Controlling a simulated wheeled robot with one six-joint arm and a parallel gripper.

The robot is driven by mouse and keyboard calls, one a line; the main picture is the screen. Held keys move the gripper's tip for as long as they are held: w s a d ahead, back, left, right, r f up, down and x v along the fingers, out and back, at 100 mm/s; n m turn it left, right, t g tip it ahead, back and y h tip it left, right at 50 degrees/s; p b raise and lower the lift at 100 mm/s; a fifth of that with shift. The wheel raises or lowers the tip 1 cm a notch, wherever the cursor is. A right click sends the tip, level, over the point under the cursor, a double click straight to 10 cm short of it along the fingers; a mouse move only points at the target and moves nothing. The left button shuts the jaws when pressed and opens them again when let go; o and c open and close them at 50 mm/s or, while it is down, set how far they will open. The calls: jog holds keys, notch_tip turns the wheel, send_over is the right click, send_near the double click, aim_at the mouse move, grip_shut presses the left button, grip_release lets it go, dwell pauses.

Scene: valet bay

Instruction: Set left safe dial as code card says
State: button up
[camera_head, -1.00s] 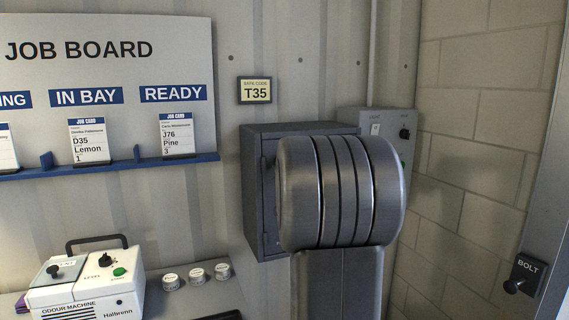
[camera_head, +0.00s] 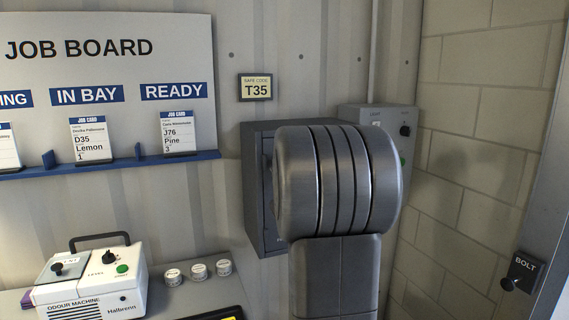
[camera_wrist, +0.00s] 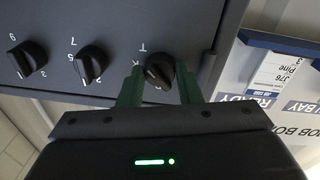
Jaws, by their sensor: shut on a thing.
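The code card (camera_head: 256,88) on the wall reads T35. The grey safe (camera_head: 258,180) is mounted below it, its front mostly hidden behind my arm in the head view. In the wrist view, seen turned over, the safe front (camera_wrist: 105,25) carries a row of black dials. The lettered dial (camera_wrist: 157,58), with T and K beside it, is at the picture's right; two numbered dials, the middle one (camera_wrist: 92,62) and the outer one (camera_wrist: 30,57), are left of it. My gripper (camera_wrist: 160,78) is shut on the lettered dial, one green finger each side. Its exact pointer setting is unclear.
The job board (camera_head: 110,75) with cards on a blue ledge hangs left. An odour machine (camera_head: 95,285) and several small round tubs (camera_head: 198,271) stand on the counter below. A grey switch box (camera_head: 390,118) is right of the safe; a bolt plate (camera_head: 521,270) is at far right.

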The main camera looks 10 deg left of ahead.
jog(key=shift+f, duration=0.15)
jog(key=o, duration=1)
jog(key=b+v, duration=0.2)
jog(key=v, duration=1.2)
jog(key=shift+w+a, duration=0.1)
jog(key=p+x, duration=0.2)
jog(key=x, duration=1.1)
jog(key=shift+w+a, duration=0.15)
jog(key=shift+w, duration=0.2)
jog(key=shift+s, duration=0.1)
